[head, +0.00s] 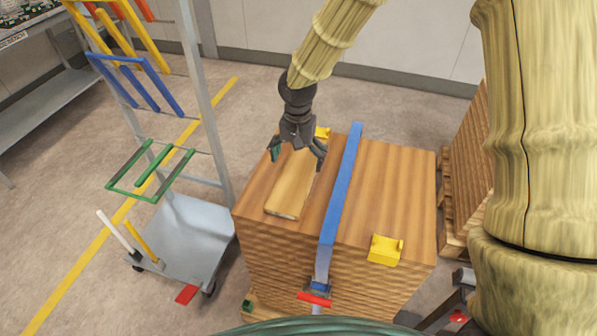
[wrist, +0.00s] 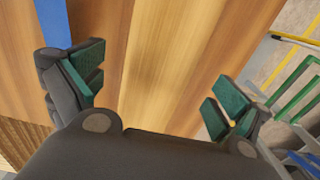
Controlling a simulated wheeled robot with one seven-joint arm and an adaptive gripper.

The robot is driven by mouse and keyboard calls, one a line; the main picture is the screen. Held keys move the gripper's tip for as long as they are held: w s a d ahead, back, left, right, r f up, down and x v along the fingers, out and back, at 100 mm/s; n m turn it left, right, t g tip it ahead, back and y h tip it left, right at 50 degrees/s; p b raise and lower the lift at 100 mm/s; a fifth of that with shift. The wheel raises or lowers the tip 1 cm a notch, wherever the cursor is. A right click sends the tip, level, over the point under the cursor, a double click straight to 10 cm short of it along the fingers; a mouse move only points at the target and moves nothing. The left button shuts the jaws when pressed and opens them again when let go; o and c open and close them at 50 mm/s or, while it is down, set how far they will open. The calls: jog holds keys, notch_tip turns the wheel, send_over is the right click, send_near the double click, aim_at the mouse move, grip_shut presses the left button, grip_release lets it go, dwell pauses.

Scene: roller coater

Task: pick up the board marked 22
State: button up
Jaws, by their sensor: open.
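A pale wooden board (head: 291,186) lies flat on top of a large wooden block, left of a blue strap. My gripper (head: 298,152) is open above the far part of the board, fingers pointing down. In the wrist view, its green-padded fingers (wrist: 155,90) stand apart on either side of the lighter board surface (wrist: 163,60), with nothing between them gripped. I cannot read a number on the board in either view. I cannot tell the exact gap between the fingertips and the wood.
The wooden block (head: 385,195) carries a blue strap (head: 341,185) and yellow corner pieces (head: 385,250). A grey cart (head: 187,235) with coloured racks stands at left. A second wooden stack (head: 465,165) is at right. Grey floor shows behind the block.

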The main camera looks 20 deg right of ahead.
aim_at(298, 170)
jog(key=f, duration=0.1)
jog(key=f+p, duration=0.1)
jog(key=shift+w+d+f, duration=0.15)
jog(key=shift+w+f, duration=0.15)
jog(key=shift+f, duration=0.9)
jog(key=c, duration=1.1)
jog(key=shift+r, duration=0.1)
